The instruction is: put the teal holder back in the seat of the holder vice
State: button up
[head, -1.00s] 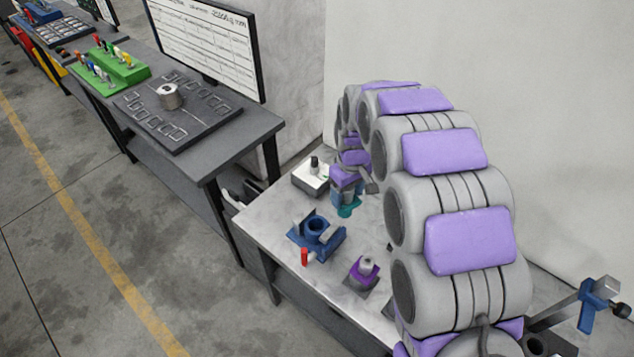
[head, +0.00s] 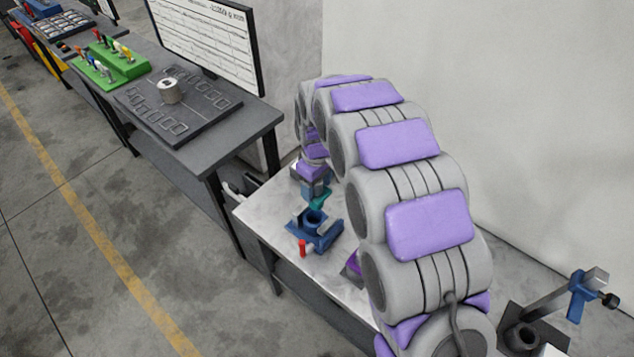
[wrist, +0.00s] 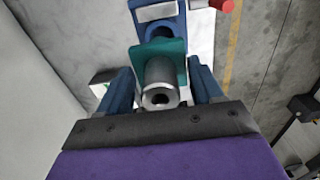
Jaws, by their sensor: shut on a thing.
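The teal holder (wrist: 178,52) is in my gripper (wrist: 164,82), its grey metal cylinder between the two blue fingers in the wrist view. In the head view the teal holder (head: 319,199) hangs just above and behind the blue holder vice (head: 315,234). The vice has a round seat and a red-tipped handle. In the wrist view the vice (wrist: 158,28) lies just beyond the teal flange, which covers part of its seat. I cannot tell whether the holder touches the vice.
A purple part (head: 352,266) stands on the pale table (head: 272,233) near the vice, mostly behind my arm. A dark bench (head: 250,130) stands to the left. A blue clamp stand (head: 577,297) is at the lower right. The floor at left is clear.

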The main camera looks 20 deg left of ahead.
aim_at(315, 209)
jog(key=f, duration=0.1)
jog(key=a+f, duration=0.1)
jog(key=f, duration=0.1)
jog(key=shift+a, duration=0.25)
jog(key=shift+f, duration=0.3)
jog(key=shift+d+f+b, duration=0.3)
jog(key=shift+d+f, duration=0.35)
jog(key=shift+f, duration=0.2)
jog(key=shift+a+f, duration=0.15)
jog(key=shift+a, duration=0.35)
jog(key=shift+d, duration=0.15)
jog(key=shift+d, duration=0.45)
jog(key=shift+a+p, duration=0.35)
jog(key=shift+f, duration=2.9)
